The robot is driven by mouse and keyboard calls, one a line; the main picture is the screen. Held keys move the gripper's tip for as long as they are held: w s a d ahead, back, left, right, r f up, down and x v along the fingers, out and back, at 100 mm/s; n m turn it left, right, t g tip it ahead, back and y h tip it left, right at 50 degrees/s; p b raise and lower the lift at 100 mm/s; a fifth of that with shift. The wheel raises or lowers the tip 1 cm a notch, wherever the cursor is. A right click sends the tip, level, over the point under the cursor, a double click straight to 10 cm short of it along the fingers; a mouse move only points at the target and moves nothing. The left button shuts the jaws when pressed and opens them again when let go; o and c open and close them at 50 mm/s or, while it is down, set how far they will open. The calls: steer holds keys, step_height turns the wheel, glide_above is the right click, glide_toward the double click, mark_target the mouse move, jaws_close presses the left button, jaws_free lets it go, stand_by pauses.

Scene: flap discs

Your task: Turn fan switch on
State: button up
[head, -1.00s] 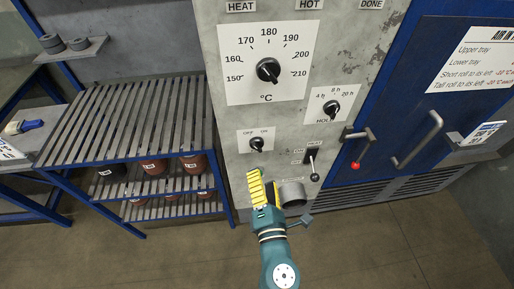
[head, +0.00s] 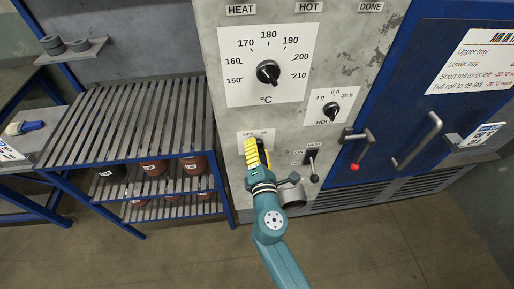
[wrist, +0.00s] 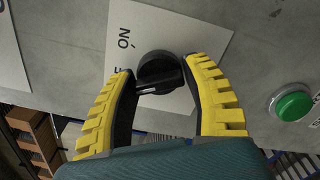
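The switch is a black rotary knob (wrist: 160,72) on a white plate (wrist: 185,30) with an ON mark and part of another label, in the wrist view. In the head view my gripper mostly covers it, and the OFF and ON plate (head: 269,134) shows around the fingers. My gripper (head: 257,145) is in front of the plate. In the wrist view my gripper (wrist: 162,66) has its yellow fingers apart, one on each side of the knob. I cannot tell whether they touch it. The knob's white pointer line aims toward the lower left of the wrist view.
A HEAT lever (head: 313,167) sits just right of my gripper. Above are the temperature dial (head: 268,72) and HOLD dial (head: 331,110). A green button (wrist: 293,104) shows in the wrist view. The oven door handle (head: 418,140) is further right; a slatted rack (head: 125,120) stands left.

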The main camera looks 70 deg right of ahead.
steer(key=c, duration=0.7)
steer(key=shift+o, duration=0.2)
steer(key=shift+m+b, duration=0.3)
steer(key=m+b, duration=0.2)
steer(key=shift+f+m, duration=0.2)
steer(key=shift+m, duration=0.2)
steer(key=m+b, duration=0.2)
steer(key=shift+m+b, duration=0.3)
steer(key=shift+m, duration=0.1)
steer(key=m+b, duration=0.2)
steer(key=m, duration=0.1)
steer(key=shift+b, duration=0.3)
steer(key=shift+r+m+b, duration=0.15)
steer(key=shift+m+b, duration=0.75)
steer(key=shift+m, duration=0.4)
